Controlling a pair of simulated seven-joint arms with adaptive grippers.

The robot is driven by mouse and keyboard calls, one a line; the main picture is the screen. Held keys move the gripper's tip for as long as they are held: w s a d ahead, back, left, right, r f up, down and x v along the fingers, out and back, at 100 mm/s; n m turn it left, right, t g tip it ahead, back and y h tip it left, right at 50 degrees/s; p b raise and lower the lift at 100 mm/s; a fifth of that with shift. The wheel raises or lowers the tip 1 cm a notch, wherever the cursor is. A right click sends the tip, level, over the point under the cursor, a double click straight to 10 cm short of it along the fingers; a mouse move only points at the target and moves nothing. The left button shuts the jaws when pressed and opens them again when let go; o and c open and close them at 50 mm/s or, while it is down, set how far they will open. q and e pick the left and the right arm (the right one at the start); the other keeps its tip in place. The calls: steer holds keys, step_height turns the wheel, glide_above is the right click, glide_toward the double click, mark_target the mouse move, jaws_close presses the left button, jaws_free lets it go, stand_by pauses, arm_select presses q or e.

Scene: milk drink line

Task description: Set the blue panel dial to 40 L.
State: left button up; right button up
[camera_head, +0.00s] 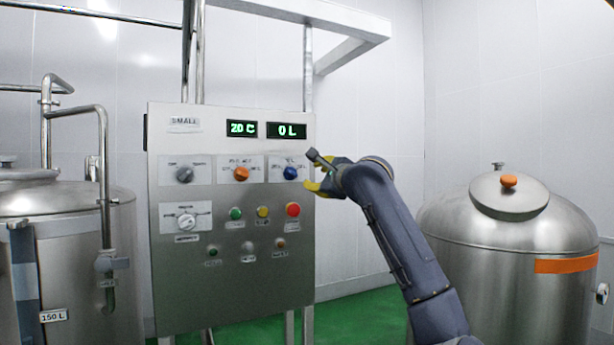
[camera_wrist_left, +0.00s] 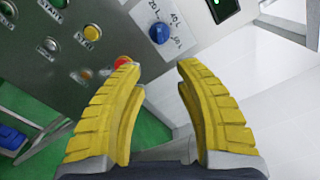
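The blue dial (camera_head: 290,173) is at the upper right of the steel control panel (camera_head: 231,290). The green readout (camera_head: 287,131) above it shows 0 L. The dial also shows in the left wrist view (camera_wrist_left: 159,33), on a white plate with litre marks; its pointer direction is too small to tell. My left gripper (camera_head: 326,178) is just right of the dial, apart from it. In the left wrist view its yellow fingers (camera_wrist_left: 160,85) are open with nothing between them, and the dial lies beyond the fingertips. My right gripper is in no view.
An orange dial (camera_head: 241,174) is left of the blue one, with a 20 C readout (camera_head: 242,129) above. A red button (camera_head: 293,210) sits just below the blue dial. Steel tanks stand at left (camera_head: 70,250) and right (camera_head: 500,260).

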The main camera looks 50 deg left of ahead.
mark_target(294, 174)
arm_select(q)
steer(key=x, duration=1.7)
steer(key=shift+a, duration=0.1)
jaws_close()
